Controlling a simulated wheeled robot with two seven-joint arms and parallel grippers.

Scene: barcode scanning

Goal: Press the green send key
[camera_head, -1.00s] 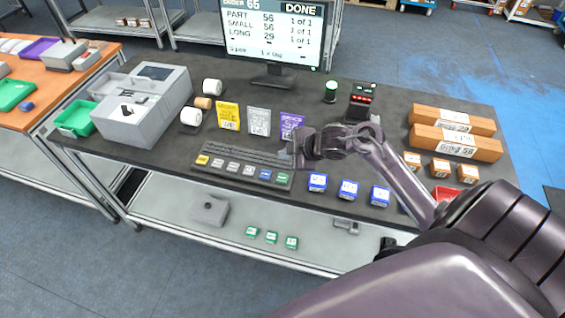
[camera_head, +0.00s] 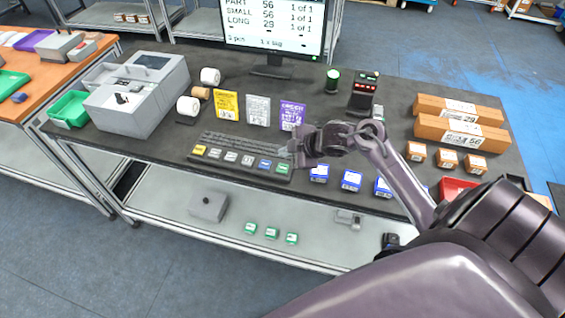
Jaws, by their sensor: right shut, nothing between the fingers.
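A dark keyboard (camera_head: 232,152) lies along the front of the dark table, with a row of coloured keys at its front edge. The green key (camera_head: 282,168) is the rightmost of that row, beside a blue key (camera_head: 265,164). My right gripper (camera_head: 291,150) is shut and empty, with its fingertips over the right end of the keyboard, just behind the green key in the picture. The green key stays visible. I cannot tell whether the fingertips touch the keyboard. My left gripper is out of view.
A monitor (camera_head: 273,35) stands behind, its top cut off. Yellow (camera_head: 228,104), grey and purple cards stand behind the keyboard. Blue-and-white boxes (camera_head: 319,173) sit to its right, under my arm. A grey printer (camera_head: 135,95) stands left; long cardboard boxes (camera_head: 455,108) lie right.

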